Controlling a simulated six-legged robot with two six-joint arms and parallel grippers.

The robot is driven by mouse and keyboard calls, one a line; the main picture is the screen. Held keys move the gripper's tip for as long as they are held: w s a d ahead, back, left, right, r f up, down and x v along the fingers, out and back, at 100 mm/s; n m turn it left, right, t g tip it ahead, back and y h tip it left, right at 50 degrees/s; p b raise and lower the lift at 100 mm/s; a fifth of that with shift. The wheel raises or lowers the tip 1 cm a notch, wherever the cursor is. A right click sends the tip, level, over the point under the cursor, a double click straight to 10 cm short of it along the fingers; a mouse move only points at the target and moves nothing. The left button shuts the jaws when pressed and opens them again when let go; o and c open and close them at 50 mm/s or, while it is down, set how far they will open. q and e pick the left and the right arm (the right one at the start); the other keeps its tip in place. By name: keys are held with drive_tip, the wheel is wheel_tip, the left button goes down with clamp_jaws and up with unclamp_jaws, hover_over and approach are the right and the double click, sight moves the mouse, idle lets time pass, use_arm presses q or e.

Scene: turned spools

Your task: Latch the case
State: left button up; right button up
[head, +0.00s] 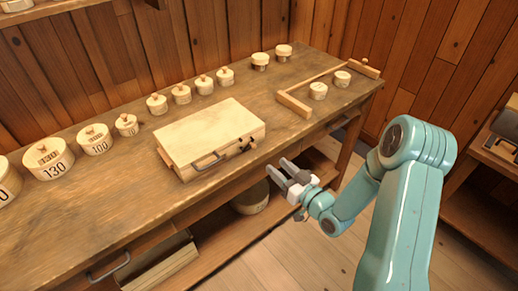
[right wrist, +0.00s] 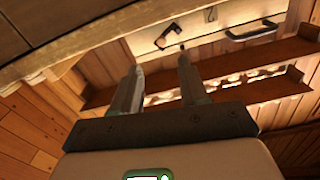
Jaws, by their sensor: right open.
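The case (head: 212,131) is a flat box of pale wood near the front edge of the workbench, with its lid lying down over the body. Its front has a dark handle (head: 208,162) and a small dark latch (head: 246,145) to the right of it. In the right wrist view the latch (right wrist: 168,36) is a bent dark piece, apart from a small peg, with the handle (right wrist: 252,30) to its right. I cannot tell whether it is fastened. My right gripper (head: 277,168) is open and empty, in front of the bench edge, apart from the case. My left gripper is not in view.
Several lidded round wooden boxes (head: 95,140) stand along the back and left of the workbench (head: 120,200). A wooden rail frame (head: 294,105) with small round pieces lies at the right. Under the bench are a drawer handle (head: 108,268) and a shelf with a round tub (head: 250,197).

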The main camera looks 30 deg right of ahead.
sight(255, 148)
drive_tip(key=w, duration=0.3)
drive_tip(key=w+p, duration=0.1)
drive_tip(key=w, duration=0.2)
drive_tip(key=w+a, duration=0.1)
drive_tip(key=w, duration=0.2)
drive_tip(key=shift+w, duration=0.35)
drive_tip(key=shift+d, duration=0.1)
clamp_jaws()
